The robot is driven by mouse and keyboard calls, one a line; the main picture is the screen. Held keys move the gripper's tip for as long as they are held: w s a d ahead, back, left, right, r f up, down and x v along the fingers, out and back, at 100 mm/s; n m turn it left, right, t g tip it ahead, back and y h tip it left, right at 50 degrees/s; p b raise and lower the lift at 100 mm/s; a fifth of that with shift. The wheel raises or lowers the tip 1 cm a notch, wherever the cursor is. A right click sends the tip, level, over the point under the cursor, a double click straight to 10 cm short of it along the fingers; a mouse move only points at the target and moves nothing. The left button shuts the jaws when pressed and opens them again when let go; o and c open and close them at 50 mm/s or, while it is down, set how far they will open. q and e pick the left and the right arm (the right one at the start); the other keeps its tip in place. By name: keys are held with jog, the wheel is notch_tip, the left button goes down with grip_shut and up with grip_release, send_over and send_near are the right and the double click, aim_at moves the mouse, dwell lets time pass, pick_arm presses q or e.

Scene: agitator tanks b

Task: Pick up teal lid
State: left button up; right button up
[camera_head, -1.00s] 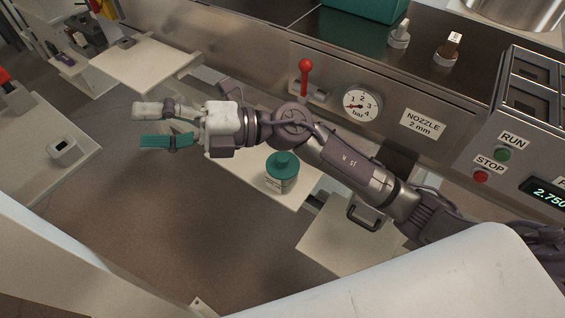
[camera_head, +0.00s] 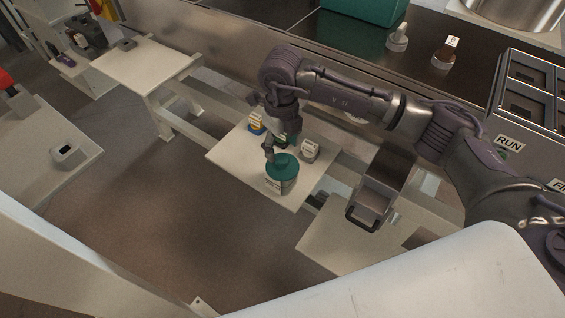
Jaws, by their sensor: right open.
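The teal lid (camera_head: 283,165) sits on a pale, labelled jar (camera_head: 280,186), which stands upright on a low white shelf in the middle of the view. My right gripper (camera_head: 276,150) points down at the lid's back left edge, with its fingers partly hidden by its own links. It is open and holds nothing. One finger is close to the lid; I cannot tell whether it touches. My left gripper is not in view.
A metal bin with a black handle (camera_head: 366,213) is at right. The shelf's front left part (camera_head: 235,160) is bare.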

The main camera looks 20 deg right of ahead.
aim_at(283, 158)
jog(key=shift+f, duration=0.75)
jog(key=f, duration=0.1)
jog(key=f+p, duration=0.1)
jog(key=f, duration=0.2)
jog(key=shift+w+d+f+p, duration=0.1)
jog(key=shift+w+d+p, duration=0.15)
jog(key=shift+p, duration=0.1)
jog(key=shift+f, duration=0.55)
grip_shut()
jog(key=shift+r, duration=0.1)
